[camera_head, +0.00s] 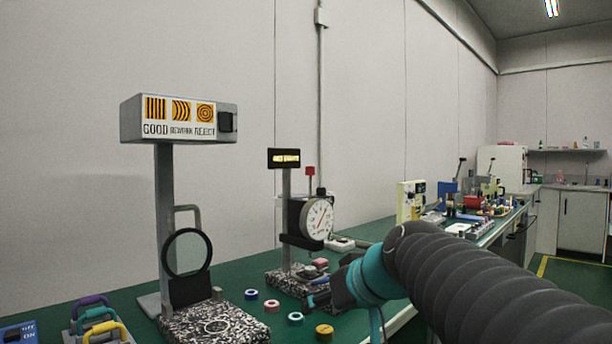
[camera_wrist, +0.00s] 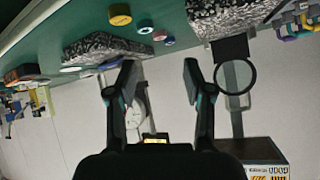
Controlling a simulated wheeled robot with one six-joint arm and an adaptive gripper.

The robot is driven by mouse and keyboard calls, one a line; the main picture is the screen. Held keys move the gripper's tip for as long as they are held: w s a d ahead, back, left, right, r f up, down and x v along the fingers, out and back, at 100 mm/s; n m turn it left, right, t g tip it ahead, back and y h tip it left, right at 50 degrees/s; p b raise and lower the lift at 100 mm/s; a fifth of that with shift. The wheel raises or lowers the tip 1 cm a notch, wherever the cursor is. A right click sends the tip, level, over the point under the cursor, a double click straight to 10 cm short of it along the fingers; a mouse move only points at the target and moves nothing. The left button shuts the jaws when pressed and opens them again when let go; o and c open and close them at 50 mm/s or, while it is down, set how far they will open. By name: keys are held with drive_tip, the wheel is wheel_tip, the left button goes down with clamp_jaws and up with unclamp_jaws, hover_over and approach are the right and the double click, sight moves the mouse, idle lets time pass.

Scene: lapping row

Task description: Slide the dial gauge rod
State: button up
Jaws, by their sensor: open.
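The dial gauge (camera_head: 317,219) has a white round face with a red needle and sits on a grey stand above a speckled base (camera_head: 290,285). A red-topped pin (camera_head: 310,172) rises at its upper side; I cannot tell for sure whether it is the rod. My gripper (camera_head: 326,290) is low in front of the gauge stand, and my arm hides part of the base. In the wrist view, which is upside down, my gripper (camera_wrist: 158,78) is open and empty. The gauge (camera_wrist: 138,112) shows beyond it, partly hidden by the left finger.
A sign stand marked GOOD, REWORK, REJECT (camera_head: 178,118) with a round black-rimmed lens (camera_head: 187,252) stands at left on its own speckled base. Padlock-like handles (camera_head: 100,325) stand at lower left.

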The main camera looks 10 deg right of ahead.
drive_tip(key=w+d+r+n+t+y+b, duration=0.15)
drive_tip(key=w+d+r+t, duration=0.25)
drive_tip(key=w+r, duration=0.85)
drive_tip(key=t, duration=0.3)
approach(313, 170)
drive_tip(key=shift+n+y, duration=0.35)
drive_tip(key=shift+y, duration=0.1)
drive_tip(key=p+x, duration=0.5)
drive_tip(key=x, duration=0.6)
drive_tip(key=shift+w+d+f+p, duration=0.15)
drive_tip(key=shift+f+p, duration=0.05)
drive_tip(key=shift+p, duration=0.1)
clamp_jaws()
